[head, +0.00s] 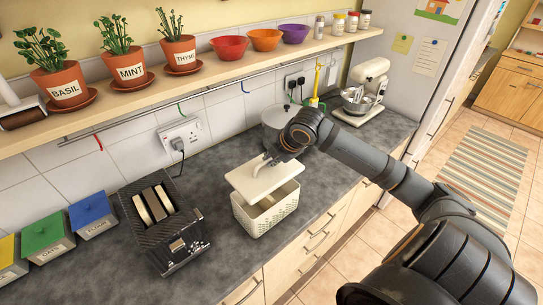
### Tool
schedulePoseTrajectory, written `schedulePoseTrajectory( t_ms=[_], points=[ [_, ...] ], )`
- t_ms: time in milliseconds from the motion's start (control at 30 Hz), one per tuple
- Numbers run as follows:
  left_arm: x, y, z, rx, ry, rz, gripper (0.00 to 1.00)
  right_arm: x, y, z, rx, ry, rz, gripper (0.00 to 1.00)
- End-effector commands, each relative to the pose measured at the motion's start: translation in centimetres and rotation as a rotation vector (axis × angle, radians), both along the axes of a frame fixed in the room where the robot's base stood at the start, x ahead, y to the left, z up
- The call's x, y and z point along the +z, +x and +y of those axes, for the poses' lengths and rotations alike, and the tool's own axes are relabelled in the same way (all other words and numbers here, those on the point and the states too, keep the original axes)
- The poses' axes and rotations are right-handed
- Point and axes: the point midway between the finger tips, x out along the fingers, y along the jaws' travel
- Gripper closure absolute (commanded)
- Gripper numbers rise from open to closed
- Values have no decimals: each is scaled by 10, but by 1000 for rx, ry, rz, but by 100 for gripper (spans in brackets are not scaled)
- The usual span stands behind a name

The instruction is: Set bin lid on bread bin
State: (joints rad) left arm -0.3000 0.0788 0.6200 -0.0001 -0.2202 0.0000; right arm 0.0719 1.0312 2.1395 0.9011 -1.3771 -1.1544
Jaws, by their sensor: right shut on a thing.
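The bread bin (266,218) is a cream, woven-sided box standing on the dark counter. Its cream lid (252,186) is a flat slab above the bin, covering much of the opening. The lid sits offset toward the back left and looks slightly tilted; part of the open inside shows at the right. My right gripper (270,158) is above the lid, shut on its handle, with the fingertips partly hidden. I cannot tell whether the lid touches the rim. My left gripper is not in view.
A toaster (163,222) with bread stands left of the bin. A pot (282,118) is behind it, and a stand mixer (366,92) is at the back right. A shelf (190,75) with potted herbs and bowls runs above. Bare counter (215,180) lies between toaster and bin.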

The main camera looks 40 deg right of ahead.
Motion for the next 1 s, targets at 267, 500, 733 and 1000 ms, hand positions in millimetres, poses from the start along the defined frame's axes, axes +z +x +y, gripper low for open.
schedulePoseTrajectory(
  t_ms=[267, 500, 733, 1000],
  points=[
    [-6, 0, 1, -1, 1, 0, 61, -14, 0, 1, 2, 0, 8, 100],
    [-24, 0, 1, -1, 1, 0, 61, -42, 0, 1, 2, 2, 8, 100],
    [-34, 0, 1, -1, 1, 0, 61, -57, 0, 1, 1, 1, 7, 100],
    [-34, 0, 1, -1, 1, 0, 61, -57, 0, 1, 2, 1, 7, 100]
  ],
)
